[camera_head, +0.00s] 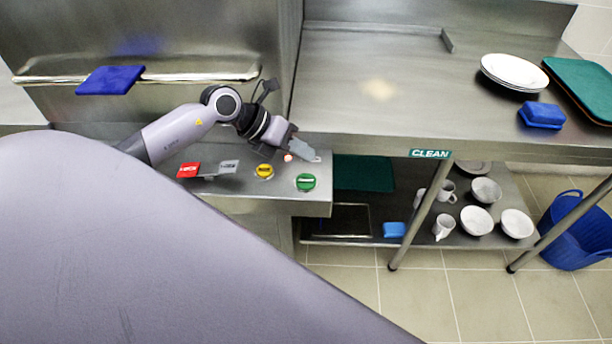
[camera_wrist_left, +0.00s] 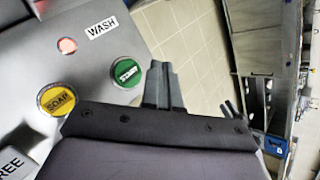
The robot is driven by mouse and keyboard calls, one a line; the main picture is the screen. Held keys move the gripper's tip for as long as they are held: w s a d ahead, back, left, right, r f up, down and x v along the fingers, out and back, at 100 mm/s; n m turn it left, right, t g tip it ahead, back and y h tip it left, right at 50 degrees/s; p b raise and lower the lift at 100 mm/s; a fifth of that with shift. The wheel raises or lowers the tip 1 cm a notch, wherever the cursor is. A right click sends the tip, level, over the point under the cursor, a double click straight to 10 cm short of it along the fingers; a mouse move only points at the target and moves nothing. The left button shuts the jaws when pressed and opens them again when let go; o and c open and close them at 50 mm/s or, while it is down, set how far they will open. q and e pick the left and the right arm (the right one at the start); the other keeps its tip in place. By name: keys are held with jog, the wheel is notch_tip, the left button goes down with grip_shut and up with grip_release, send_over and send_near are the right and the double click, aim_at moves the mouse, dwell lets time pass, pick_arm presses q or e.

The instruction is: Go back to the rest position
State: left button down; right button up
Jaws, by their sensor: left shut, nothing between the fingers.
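My left gripper (camera_head: 306,152) is shut and empty. In the head view it hangs above the panel of the machine, near the red light (camera_head: 288,158) and above the green button (camera_head: 305,182). The yellow soap button (camera_head: 264,171) lies just left of it. In the left wrist view the closed fingers of the left gripper (camera_wrist_left: 160,68) point past the green button (camera_wrist_left: 125,72), over the panel edge and the floor. My right gripper is in neither view.
Cups and bowls stand on the lower shelf (camera_head: 350,238). A blue tub (camera_head: 575,232) is on the floor. A blue cloth (camera_head: 110,80) hangs by the handle bar (camera_head: 195,74).

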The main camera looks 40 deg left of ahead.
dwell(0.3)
pick_arm(q)
jog(key=s+d+n+t+h, duration=0.2)
jog(key=d+n+h, duration=0.1)
jog(key=d+n, duration=0.15)
jog(key=s+d+n+t+h, duration=0.2)
jog(key=d+n+t+h, duration=0.1)
jog(key=d, duration=0.3)
jog(key=s+f+n+y, duration=0.5)
jog(key=s+f+n, duration=0.2)
jog(key=n, duration=0.6)
jog(key=s+f+n+y, duration=0.5)
jog(key=s+f+n, duration=0.2)
jog(key=f+n, duration=0.3)
jog(key=n, duration=0.3)
jog(key=shift+g+y, duration=0.3)
jog(key=shift+g, duration=0.1)
jog(key=shift+a+r+n, duration=0.1)
jog(key=shift+a+n, duration=0.05)
jog(key=shift+n, duration=0.2)
